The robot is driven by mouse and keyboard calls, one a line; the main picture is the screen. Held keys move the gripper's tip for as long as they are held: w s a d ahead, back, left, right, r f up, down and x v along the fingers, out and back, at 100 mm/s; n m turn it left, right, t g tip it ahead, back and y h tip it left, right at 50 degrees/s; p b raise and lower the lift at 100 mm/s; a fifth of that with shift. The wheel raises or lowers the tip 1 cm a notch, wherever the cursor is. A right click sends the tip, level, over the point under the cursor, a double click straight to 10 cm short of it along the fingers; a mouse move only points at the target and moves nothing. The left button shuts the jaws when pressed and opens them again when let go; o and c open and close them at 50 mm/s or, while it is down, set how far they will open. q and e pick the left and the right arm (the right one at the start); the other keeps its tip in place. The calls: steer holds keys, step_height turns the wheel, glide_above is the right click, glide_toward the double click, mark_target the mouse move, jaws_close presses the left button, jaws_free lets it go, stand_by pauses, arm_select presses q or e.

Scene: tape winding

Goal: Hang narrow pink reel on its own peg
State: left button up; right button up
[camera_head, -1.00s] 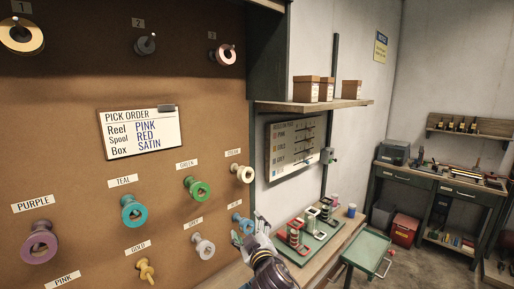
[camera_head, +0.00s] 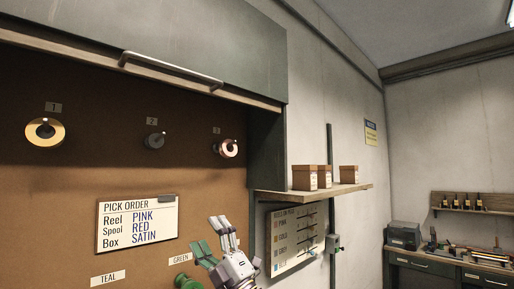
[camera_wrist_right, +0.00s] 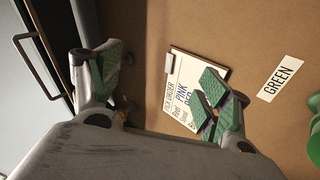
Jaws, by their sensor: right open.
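No reel clearly labelled pink is in view; the pink label seen earlier is out of frame. A small copper-pink reel (camera_head: 227,148) hangs on the peg marked 3, and I cannot tell whether it is the narrow pink one. My right gripper (camera_head: 212,238) is in front of the brown board, below that reel and right of the pick-order card. It is open, and nothing shows between its green-padded fingers. In the right wrist view its fingers (camera_wrist_right: 160,85) stand apart, one overlapping the pick-order card (camera_wrist_right: 182,82). My left gripper is out of view.
A cabinet (camera_head: 150,55) overhangs the board. A shelf (camera_head: 315,192) with boxes juts out at right, above a wall chart (camera_head: 292,240). A green spool (camera_head: 187,281) is low on the board.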

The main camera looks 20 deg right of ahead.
steer(key=s+a+r+n+g+y, duration=0.1)
steer(key=a+r+n+g+y, duration=0.2)
steer(key=r+n+g, duration=0.55)
steer(key=s+a+r+n+g+y, duration=0.25)
steer(key=r+n+g, duration=0.2)
steer(key=n, duration=0.75)
steer(key=m+t+h, duration=0.3)
steer(key=t+h, duration=0.3)
steer(key=h, duration=0.6)
glide_toward(227, 147)
steer(key=v, duration=0.4)
steer(key=shift+s+d+f, duration=0.15)
steer(key=shift+d+f, duration=0.05)
steer(key=shift+f, duration=0.05)
steer(key=shift+a, duration=0.1)
steer(key=shift+r+p+x, duration=0.1)
steer(key=shift+p+x, duration=1.1)
steer(key=shift+x, duration=2.25)
steer(key=shift+r+p+x, duration=0.15)
steer(key=shift+p+x, duration=1.05)
steer(key=shift+x, duration=2.25)
